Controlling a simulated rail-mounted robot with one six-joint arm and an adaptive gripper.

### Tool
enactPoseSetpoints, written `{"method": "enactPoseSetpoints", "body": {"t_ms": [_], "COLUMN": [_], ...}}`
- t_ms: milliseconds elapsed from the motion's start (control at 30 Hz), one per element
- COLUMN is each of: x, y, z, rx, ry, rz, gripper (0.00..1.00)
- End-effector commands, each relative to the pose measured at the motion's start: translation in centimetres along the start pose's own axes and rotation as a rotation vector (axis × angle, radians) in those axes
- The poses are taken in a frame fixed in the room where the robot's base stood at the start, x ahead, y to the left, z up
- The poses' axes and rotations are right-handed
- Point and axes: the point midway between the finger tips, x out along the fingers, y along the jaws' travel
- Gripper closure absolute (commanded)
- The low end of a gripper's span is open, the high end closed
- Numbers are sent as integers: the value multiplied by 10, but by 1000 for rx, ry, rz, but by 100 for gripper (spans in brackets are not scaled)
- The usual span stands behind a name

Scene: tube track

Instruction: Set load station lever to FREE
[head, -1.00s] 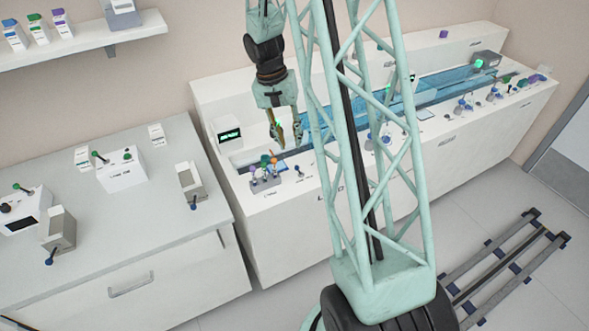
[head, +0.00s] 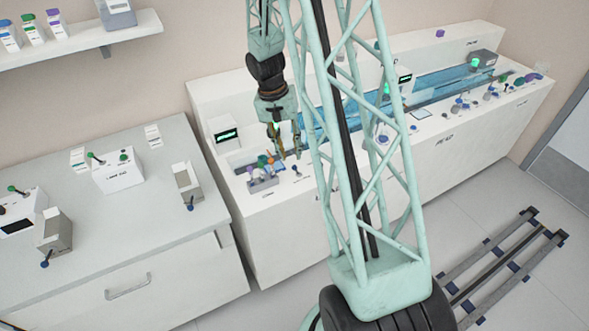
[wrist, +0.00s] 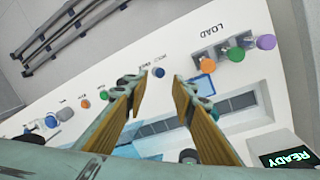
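My gripper (head: 287,155) hangs above the left end of the long white bench. In the wrist view its two tan-padded fingers (wrist: 159,82) are apart with nothing between them. A small dark-topped lever (wrist: 159,72), likely the load station lever, stands on the bench in line with the gap between the fingertips. Small print beside it is too blurred to read, so I cannot tell its setting. In the head view a small lever (head: 295,169) stands just below the fingers. The LOAD label (wrist: 208,29) is beside a row of coloured caps.
Orange (wrist: 207,65), green (wrist: 235,55) and purple (wrist: 265,42) caps stand close to the right of the fingers. A display reading READY (wrist: 287,160) is at lower right. A blue channel (head: 345,110) runs along the bench.

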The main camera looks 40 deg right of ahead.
Motion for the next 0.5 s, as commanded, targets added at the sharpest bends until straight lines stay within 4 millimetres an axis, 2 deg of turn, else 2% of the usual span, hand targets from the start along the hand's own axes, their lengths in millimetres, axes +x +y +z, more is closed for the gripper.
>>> {"method": "enactPoseSetpoints", "body": {"t_ms": [500], "x": [63], "y": [0], "z": [0], "rx": [0], "ry": [-1], "rz": [0], "gripper": [76]}}
